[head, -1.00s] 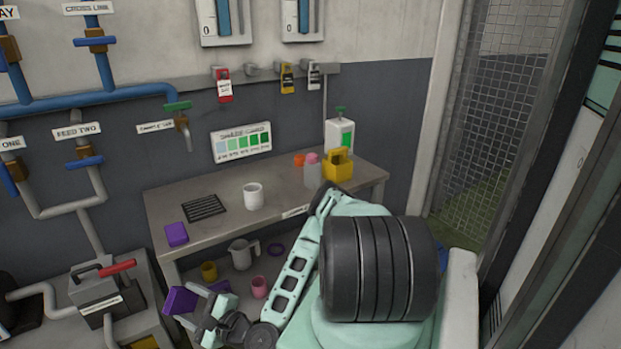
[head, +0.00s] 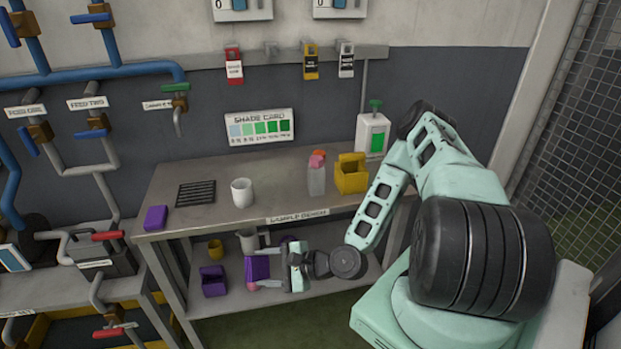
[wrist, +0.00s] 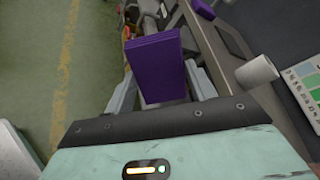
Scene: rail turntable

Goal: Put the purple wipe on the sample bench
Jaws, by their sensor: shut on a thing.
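My gripper (head: 262,268) is shut on the purple wipe (head: 256,267), a flat rectangular slab. In the wrist view the wipe (wrist: 155,62) stands out between the fingers of my gripper (wrist: 160,88). The sample bench (head: 215,217) is a grey table with a lower shelf. In the head view the held wipe shows in front of the bench, below its top edge, and does not rest on the top. A similar purple block (head: 156,217) lies at the bench's left front corner; it also shows in the wrist view (wrist: 203,9).
The bench top holds a black grate (head: 196,193), a white cup (head: 242,192), a clear bottle (head: 316,178), a yellow caddy (head: 351,174) and a white dispenser (head: 372,135). The front middle of the top is bare. A purple bin (head: 213,281) and a yellow cup (head: 216,250) are on the lower shelf.

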